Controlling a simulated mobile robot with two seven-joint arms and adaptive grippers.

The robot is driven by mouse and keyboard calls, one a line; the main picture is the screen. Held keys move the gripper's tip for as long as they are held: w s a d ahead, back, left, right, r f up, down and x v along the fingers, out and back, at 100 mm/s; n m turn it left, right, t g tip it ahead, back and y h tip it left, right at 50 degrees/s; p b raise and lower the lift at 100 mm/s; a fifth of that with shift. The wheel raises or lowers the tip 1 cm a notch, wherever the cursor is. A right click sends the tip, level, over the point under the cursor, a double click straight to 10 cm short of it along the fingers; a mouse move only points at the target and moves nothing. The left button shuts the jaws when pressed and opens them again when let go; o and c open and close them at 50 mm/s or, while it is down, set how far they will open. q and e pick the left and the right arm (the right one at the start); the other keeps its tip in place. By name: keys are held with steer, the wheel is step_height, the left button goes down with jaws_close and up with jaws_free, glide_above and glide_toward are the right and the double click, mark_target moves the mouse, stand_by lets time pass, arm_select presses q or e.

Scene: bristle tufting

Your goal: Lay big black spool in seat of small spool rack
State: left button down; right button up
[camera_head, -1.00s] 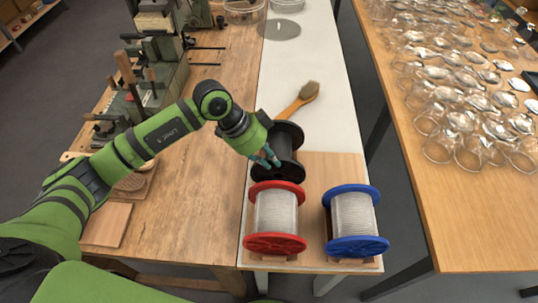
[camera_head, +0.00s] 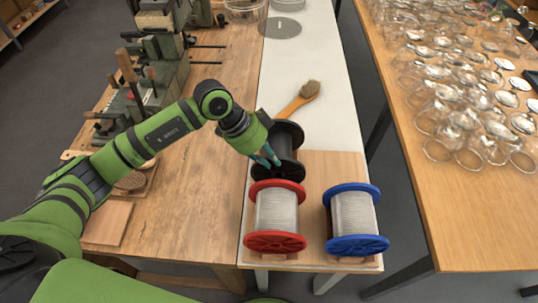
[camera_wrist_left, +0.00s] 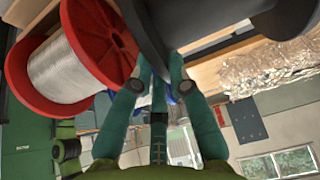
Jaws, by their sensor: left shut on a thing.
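The big black spool (camera_head: 284,146) lies behind the red spool in the head view, at the left side of a light wooden board. My left gripper (camera_head: 270,160) is shut on the black spool. In the left wrist view the black spool (camera_wrist_left: 180,22) fills the top, with my left gripper's fingers (camera_wrist_left: 160,75) against it. The red spool (camera_head: 276,218) with pale thread stands just in front of the black one. The blue spool (camera_head: 354,222) stands to its right. I cannot make out the seat under the black spool. My right gripper is not in view.
The light wooden board (camera_head: 334,168) has bare room right of the black spool. A wooden-handled brush (camera_head: 298,102) lies behind on the white table (camera_head: 318,60). Many clear glass pieces cover the table at right. Dark machinery (camera_head: 150,75) stands at left.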

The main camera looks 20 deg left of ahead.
arm_select(q)
steer(key=shift+d+f, duration=0.1)
steer(key=shift+f, duration=0.2)
steer(key=c, duration=1.1)
jaws_free()
steer(key=shift+o, duration=0.7)
steer(key=shift+s+f, duration=0.1)
steer(key=shift+f, duration=0.1)
steer(key=shift+o, duration=1.2)
steer(key=shift+r, duration=0.15)
step_height(320, 180, up, 7)
steer(key=p, duration=0.6)
steer(key=shift+p, duration=0.35)
